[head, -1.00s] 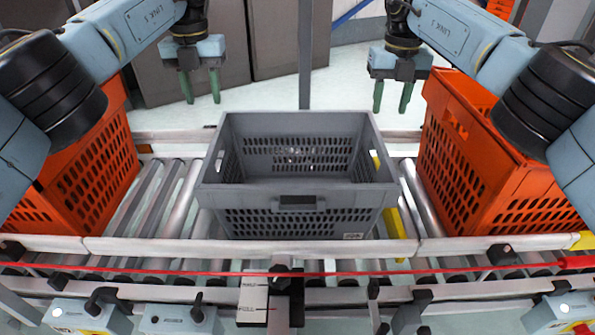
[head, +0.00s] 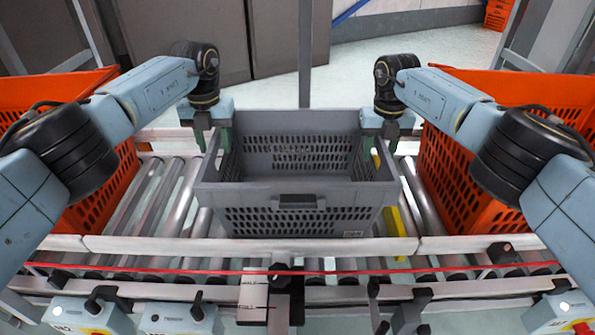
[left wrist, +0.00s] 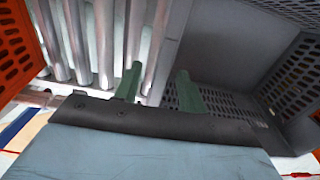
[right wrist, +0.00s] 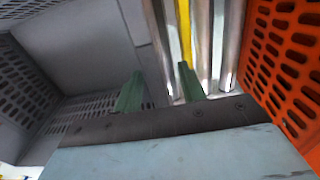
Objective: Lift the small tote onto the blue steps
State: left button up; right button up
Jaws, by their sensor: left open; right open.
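A grey tote (head: 340,195) with perforated walls stands upright on the roller conveyor between two orange totes. My left gripper (head: 213,145) is open at its left side wall, with one finger outside and one inside the rim. In the left wrist view its green fingers (left wrist: 157,82) show apart, with the wall edge between them. My right gripper (head: 381,148) is open at the right side wall in the same way. Its fingers show apart in the right wrist view (right wrist: 160,85). The lower fingers are partly hidden by the tote in the head view. No blue steps are in view.
An orange tote (head: 105,205) stands on the left of the conveyor and another orange tote (head: 450,185) on the right. Bare rollers (head: 165,195) lie between them and the grey tote. A front rail (head: 150,246) runs along the conveyor. Dark cabinets (head: 185,30) stand behind.

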pick_arm(q)
jog(key=shift+f, duration=0.1)
grip_shut()
pick_arm(e)
grip_shut()
